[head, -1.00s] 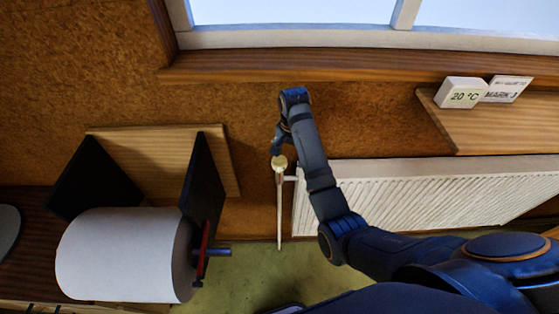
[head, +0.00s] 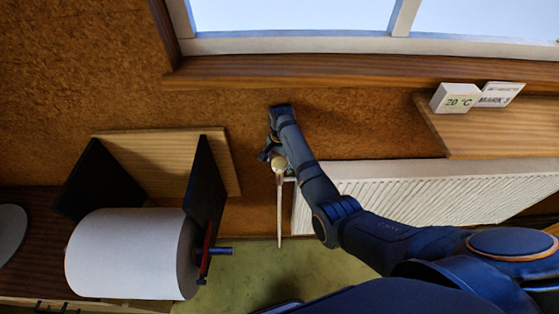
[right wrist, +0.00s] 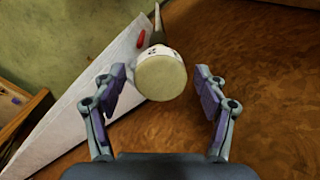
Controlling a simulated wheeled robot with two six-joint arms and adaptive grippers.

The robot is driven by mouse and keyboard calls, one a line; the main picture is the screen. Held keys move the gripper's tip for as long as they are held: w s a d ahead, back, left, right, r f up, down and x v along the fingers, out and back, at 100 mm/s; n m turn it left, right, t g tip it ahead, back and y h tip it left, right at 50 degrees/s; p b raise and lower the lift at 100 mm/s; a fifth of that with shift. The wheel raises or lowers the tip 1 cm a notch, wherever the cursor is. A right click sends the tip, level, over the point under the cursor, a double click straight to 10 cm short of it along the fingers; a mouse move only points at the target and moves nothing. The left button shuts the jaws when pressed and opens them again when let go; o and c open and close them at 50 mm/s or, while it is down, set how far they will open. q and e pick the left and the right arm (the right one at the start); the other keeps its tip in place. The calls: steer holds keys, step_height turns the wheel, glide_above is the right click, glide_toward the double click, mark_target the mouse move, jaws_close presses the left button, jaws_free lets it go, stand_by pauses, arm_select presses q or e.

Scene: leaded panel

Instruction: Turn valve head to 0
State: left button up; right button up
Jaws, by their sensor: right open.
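The valve head (head: 279,162) is a cream knob on top of a thin upright pipe (head: 280,215), at the left end of the white radiator (head: 430,190). In the right wrist view the valve head (right wrist: 161,76) shows its round end face, with small dark marks and a red mark (right wrist: 141,39) beyond it. My right gripper (right wrist: 161,88) is open, with one finger on each side of the valve head and a gap on both sides. In the head view the right gripper (head: 271,157) is at the valve head and partly hides it. My left gripper is not in view.
A large white paper roll (head: 130,255) sits between black side plates at the left, with a blue-tipped crank near the pipe. A wooden shelf (head: 480,128) at the right holds a 20 °C display (head: 454,98) and a MARK 3 card (head: 498,94). A window sill runs above.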

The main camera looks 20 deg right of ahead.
steer(key=shift+f, duration=0.2)
steer(key=c, duration=1.2)
steer(key=shift+o, duration=0.2)
steer(key=shift+n, duration=0.3)
steer(key=n, duration=0.4)
steer(key=shift+n, duration=0.3)
steer(key=n, duration=0.8)
steer(key=shift+w+n, duration=0.1)
steer(key=shift+n, duration=0.3)
steer(key=shift+n+g, duration=0.3)
steer(key=shift+n, duration=1.7)
